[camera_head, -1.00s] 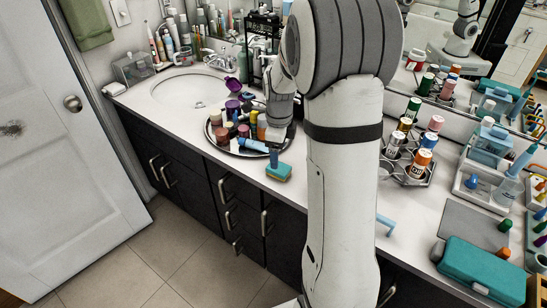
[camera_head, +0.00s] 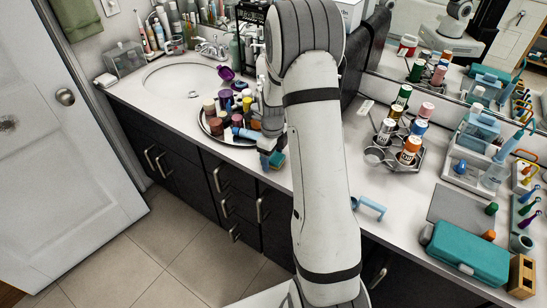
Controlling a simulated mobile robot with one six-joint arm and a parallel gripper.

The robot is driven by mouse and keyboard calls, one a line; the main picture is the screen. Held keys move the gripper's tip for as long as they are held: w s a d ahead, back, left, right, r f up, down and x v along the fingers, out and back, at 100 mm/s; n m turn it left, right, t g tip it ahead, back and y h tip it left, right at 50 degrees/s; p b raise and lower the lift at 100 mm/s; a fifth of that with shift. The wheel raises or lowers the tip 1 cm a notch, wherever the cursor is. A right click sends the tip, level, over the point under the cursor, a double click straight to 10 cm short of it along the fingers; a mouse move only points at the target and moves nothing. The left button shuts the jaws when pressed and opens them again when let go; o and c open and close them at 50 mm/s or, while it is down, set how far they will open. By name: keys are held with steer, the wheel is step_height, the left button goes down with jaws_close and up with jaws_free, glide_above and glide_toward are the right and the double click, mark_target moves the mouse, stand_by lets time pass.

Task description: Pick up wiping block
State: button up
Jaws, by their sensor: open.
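The wiping block, a small teal-green block (camera_head: 278,160) with a blue upright part, sits near the front edge of the white counter, just in front of the round tray. My gripper (camera_head: 268,147) points down right at it, close above or around its blue part. The gripper is open. The arm and wrist hide part of the block, and I cannot tell whether the fingers touch it.
A round dark tray (camera_head: 206,128) crowded with bottles and jars stands just behind and left of my gripper. A sink (camera_head: 180,88) lies further left. On the right are a metal bottle holder (camera_head: 376,156), a blue handle-shaped item (camera_head: 370,206) and a teal case (camera_head: 468,254).

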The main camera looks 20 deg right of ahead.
steer(key=c, duration=1)
step_height(320, 180, up, 10)
steer(key=shift+r+b, duration=0.1)
steer(key=shift+b, duration=0.65)
steer(key=shift+c, duration=0.2)
steer(key=o, duration=0.4)
steer(key=c, duration=0.5)
